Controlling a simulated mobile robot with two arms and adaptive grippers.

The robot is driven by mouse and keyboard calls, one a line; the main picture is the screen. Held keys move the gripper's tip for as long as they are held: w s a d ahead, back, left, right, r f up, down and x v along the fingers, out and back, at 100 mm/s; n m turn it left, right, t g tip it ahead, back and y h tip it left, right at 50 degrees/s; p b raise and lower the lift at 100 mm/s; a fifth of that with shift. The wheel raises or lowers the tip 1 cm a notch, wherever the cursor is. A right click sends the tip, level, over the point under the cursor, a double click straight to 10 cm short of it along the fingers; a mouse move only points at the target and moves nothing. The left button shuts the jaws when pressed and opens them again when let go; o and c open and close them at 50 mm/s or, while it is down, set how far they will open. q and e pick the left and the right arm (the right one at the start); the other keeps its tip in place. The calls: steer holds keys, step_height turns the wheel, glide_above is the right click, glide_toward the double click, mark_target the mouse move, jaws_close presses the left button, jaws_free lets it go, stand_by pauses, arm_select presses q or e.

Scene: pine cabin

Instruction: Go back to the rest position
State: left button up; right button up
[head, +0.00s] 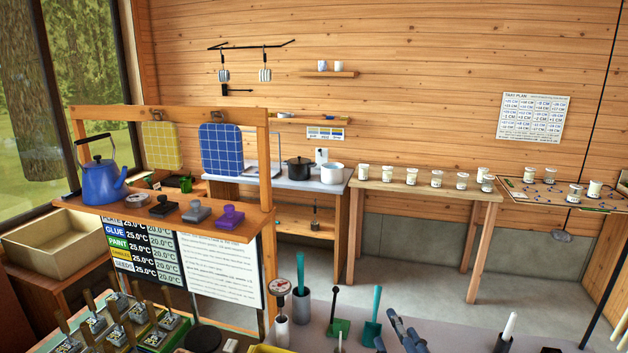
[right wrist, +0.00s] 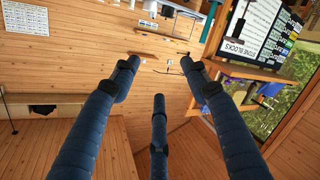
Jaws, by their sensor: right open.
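My left gripper is not in view in either picture.
A wooden shelf stand with a blue kettle (head: 100,183) is at the left. A bench with several white jars (head: 411,177) stands farther back, with open floor before it.

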steer(key=s+d+f+m+g+h, duration=0.1)
steer(key=s+d+f+m+g, duration=0.15)
steer(key=f, duration=0.35)
steer(key=s+d+f+m+g, duration=0.1)
steer(key=s+f+g, duration=0.1)
steer(key=s+f, duration=0.3)
steer(key=s+d+f+m+g, duration=0.3)
steer(key=s+f+g, duration=0.5)
steer(key=s+f, duration=0.8)
steer(key=s+a+f+g+b, duration=0.1)
steer(key=s+f, duration=0.1)
steer(key=f, duration=1.2)
steer(key=s+f+g+b, duration=0.1)
steer(key=s+f, duration=0.2)
steer(key=f, duration=1.1)
steer(key=s+d+f+g+b, duration=0.1)
steer(key=s+d+f+b, duration=0.1)
steer(key=s+f, duration=1.4)
steer(key=shift+s+d+f+m, duration=0.35)
steer(key=shift+d+f, duration=0.15)
steer(key=shift+f, duration=0.4)
